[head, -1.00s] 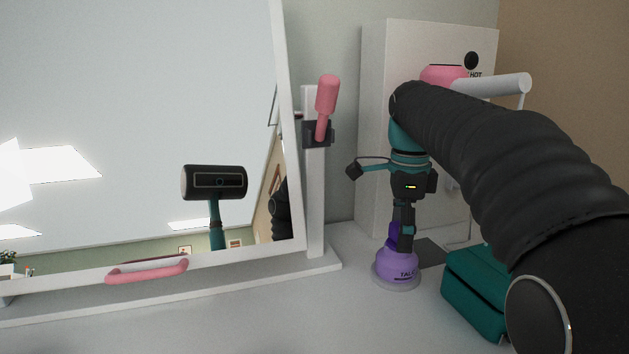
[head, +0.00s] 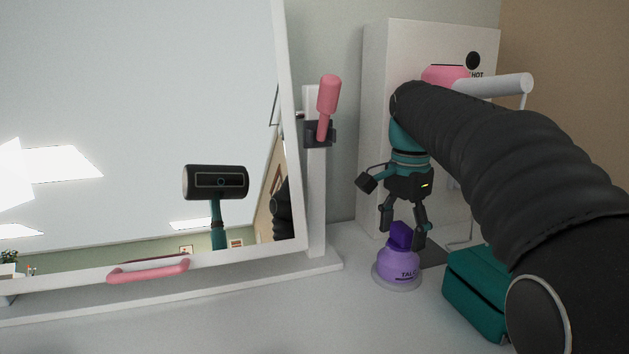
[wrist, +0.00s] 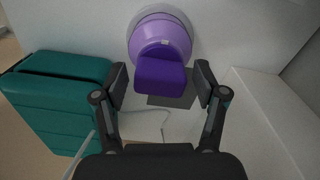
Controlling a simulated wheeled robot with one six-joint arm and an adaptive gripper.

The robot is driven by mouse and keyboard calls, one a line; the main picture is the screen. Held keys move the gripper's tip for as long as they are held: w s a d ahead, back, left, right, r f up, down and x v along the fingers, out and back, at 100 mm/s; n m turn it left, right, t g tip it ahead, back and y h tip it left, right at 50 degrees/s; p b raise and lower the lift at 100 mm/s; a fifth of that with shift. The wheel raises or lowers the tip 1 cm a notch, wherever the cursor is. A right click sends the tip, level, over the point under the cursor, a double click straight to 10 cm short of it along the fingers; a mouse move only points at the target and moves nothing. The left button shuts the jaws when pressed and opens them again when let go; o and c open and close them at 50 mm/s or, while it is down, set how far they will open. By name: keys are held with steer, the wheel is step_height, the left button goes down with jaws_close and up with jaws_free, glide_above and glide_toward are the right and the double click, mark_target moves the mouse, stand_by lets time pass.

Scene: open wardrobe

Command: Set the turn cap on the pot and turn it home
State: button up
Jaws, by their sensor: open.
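The pot (head: 397,270) is light purple, marked with letters that begin "TALC", and stands upright on a round pale base on the white surface. The dark purple turn cap (head: 401,236) sits on top of the pot's neck. In the wrist view the cap (wrist: 160,76) hides part of the pot (wrist: 160,40). My gripper (head: 403,240) is open, with one finger on each side of the cap. The wrist view shows a gap between the cap and each fingertip (wrist: 160,82). Whether the cap is fully seated cannot be told.
A teal case (head: 476,290) stands close on the right of the pot. A white cabinet (head: 375,130) stands behind, with a dark mat (head: 433,252) near its foot. A large tilted mirror (head: 130,120) with a pink handle (head: 148,271) fills the left. The surface in front is clear.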

steer(key=n, duration=0.4)
steer(key=shift+n, duration=0.3)
steer(key=n, duration=0.4)
steer(key=shift+n, duration=0.4)
